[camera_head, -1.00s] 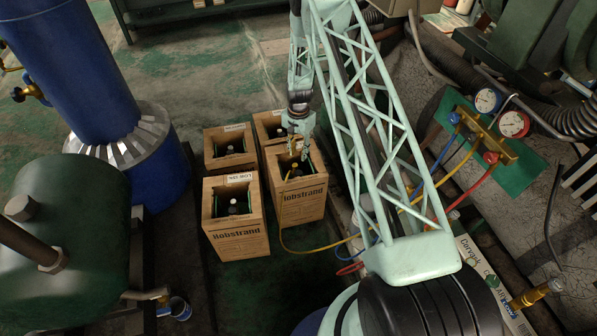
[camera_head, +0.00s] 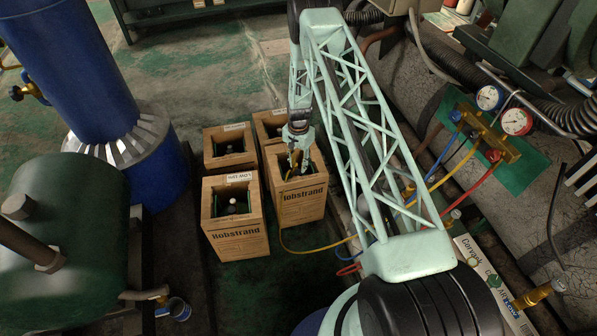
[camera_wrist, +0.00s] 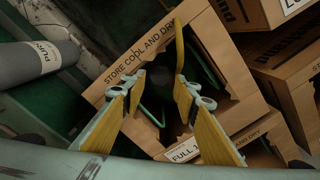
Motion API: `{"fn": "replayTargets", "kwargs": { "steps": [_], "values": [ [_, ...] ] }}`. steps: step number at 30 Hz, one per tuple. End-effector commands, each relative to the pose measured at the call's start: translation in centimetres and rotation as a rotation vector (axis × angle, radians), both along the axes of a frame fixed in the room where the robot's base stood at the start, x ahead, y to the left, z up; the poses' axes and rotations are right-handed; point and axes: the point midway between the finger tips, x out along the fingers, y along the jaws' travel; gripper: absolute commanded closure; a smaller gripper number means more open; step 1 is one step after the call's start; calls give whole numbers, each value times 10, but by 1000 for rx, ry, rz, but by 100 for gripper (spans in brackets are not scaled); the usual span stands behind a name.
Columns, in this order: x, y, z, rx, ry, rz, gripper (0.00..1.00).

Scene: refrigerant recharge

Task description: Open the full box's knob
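A label starting with "FULL" (camera_wrist: 184,151) shows on the box's edge. A yellow hose (camera_wrist: 180,45) runs over the rim into the box beside the right finger. The knob is not clear in the dark interior.
A crate with a low label (camera_head: 234,235) stands close on the left, and two more crates (camera_head: 229,147) stand behind. The yellow hose leads to a gauge manifold (camera_head: 490,137) at the right. A blue tank (camera_head: 75,70) stands at the left.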

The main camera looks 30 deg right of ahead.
Motion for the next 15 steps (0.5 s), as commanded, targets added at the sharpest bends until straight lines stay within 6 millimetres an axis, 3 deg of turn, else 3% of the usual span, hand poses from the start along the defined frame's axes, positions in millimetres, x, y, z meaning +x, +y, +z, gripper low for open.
{"fn": "replayTargets", "kwargs": {
  "steps": [6, 15],
  "values": [
    [0, 0, -25, 0, 0, 0, 72],
    [0, 0, -43, 0, 1, 0, 72]
  ]
}}
